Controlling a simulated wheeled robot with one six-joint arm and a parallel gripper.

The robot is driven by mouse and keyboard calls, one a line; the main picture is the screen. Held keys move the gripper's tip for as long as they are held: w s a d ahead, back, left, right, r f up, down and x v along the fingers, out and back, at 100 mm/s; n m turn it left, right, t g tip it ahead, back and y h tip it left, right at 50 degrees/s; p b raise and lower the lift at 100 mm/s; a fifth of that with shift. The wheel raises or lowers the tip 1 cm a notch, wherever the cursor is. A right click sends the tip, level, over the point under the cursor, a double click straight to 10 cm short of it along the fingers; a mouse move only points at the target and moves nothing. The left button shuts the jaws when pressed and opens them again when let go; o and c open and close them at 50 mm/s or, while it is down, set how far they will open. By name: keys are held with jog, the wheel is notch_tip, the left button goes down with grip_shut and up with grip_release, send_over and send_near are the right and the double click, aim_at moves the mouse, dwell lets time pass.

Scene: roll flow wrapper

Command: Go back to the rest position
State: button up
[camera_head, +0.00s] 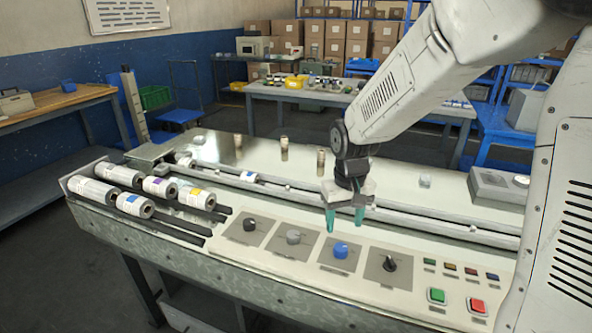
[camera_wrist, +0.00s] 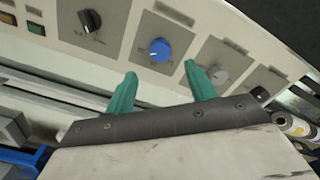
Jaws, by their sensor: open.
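My gripper (camera_head: 344,218) has two green fingertips and hangs above the flow wrapper's control panel (camera_head: 313,258). It is open and empty, with a gap between the fingers in the wrist view (camera_wrist: 160,84). The blue knob (camera_head: 340,251) is just below the fingertips in the head view. In the wrist view the blue knob (camera_wrist: 160,49) shows beyond the gap, apart from both fingers. A grey knob (camera_head: 293,237) and black knobs (camera_head: 249,224) (camera_head: 390,263) are on either side.
Several white rolls (camera_head: 135,205) lie in the rack at the left. Green (camera_head: 437,295) and red (camera_head: 477,305) buttons sit at the panel's right. A conveyor channel (camera_head: 280,188) runs behind the panel. Two small cylinders (camera_head: 284,148) (camera_head: 321,162) stand on the rear deck. The space above the panel is free.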

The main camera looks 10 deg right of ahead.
jog(key=shift+s+f, duration=0.1)
jog(key=shift+s, duration=0.3)
jog(key=s+d+r, duration=0.1)
jog(key=s+r, duration=0.3)
jog(key=s, duration=0.4)
jog(key=s+d+r+t, duration=0.1)
jog(key=s+r, duration=0.4)
jog(key=s, duration=0.3)
jog(key=s+d+r, duration=0.1)
jog(key=s+r, duration=0.4)
jog(key=s, duration=0.3)
jog(key=shift+s+d+m, duration=0.15)
jog(key=shift+m, duration=0.15)
jog(key=shift+c, duration=0.3)
